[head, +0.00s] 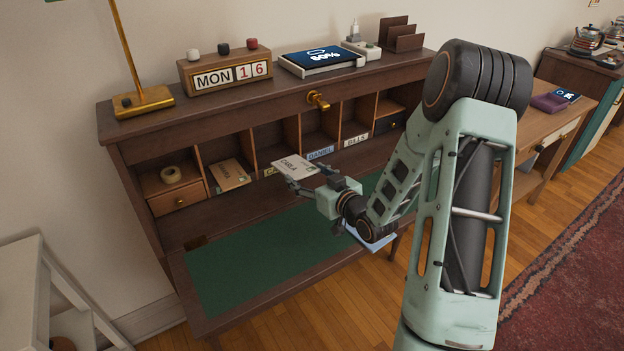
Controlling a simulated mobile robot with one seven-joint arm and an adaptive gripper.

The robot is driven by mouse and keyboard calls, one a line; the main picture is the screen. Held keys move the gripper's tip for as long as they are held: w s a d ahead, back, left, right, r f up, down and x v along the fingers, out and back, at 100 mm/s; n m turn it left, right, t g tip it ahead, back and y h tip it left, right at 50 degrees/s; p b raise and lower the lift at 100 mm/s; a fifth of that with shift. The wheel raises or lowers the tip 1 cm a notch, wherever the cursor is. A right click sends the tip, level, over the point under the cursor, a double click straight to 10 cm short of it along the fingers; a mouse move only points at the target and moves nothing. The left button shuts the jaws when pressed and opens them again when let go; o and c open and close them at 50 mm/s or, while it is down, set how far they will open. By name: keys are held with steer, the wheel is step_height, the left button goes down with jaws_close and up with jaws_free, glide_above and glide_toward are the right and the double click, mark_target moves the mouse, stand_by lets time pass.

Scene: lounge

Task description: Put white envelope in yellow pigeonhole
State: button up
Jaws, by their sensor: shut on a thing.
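My gripper (305,176) is shut on the white envelope (293,166), which has dark print on it. It holds the envelope in front of the pigeonholes, above the green desk flap. The pigeonhole with a yellow label (269,171) is just behind and left of the envelope. Most of that label is hidden by the envelope. To its right are a pigeonhole with a blue label reading DANIEL (320,153) and one with a white label reading BILLS (356,140).
A brown packet (230,175) and a tape roll (171,174) sit in the left compartments. A pale blue sheet (371,238) lies partly hidden under my arm. A brass lamp (142,100), a calendar block (226,75) and a tablet (321,60) stand on top. The flap's left is clear.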

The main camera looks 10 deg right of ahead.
steer(key=b, duration=0.1)
glide_toward(284, 159)
steer(key=shift+w+a+f, duration=0.25)
steer(key=shift+w+f, duration=0.25)
steer(key=shift+w, duration=0.35)
steer(key=shift+r+b+x, duration=0.15)
steer(key=shift+b+x, duration=0.5)
steer(key=shift+x, duration=0.75)
steer(key=shift+r+b+x, duration=0.15)
steer(key=shift+b+x, duration=0.45)
steer(key=shift+x, duration=0.8)
steer(key=shift+r+b+x, duration=0.15)
steer(key=shift+b+x, duration=0.5)
steer(key=shift+x, duration=0.75)
steer(key=shift+w, duration=0.1)
steer(key=o, duration=1.1)
steer(key=shift+c, duration=0.2)
steer(key=c, duration=1.4)
steer(key=shift+c, duration=0.2)
steer(key=shift+f, duration=0.2)
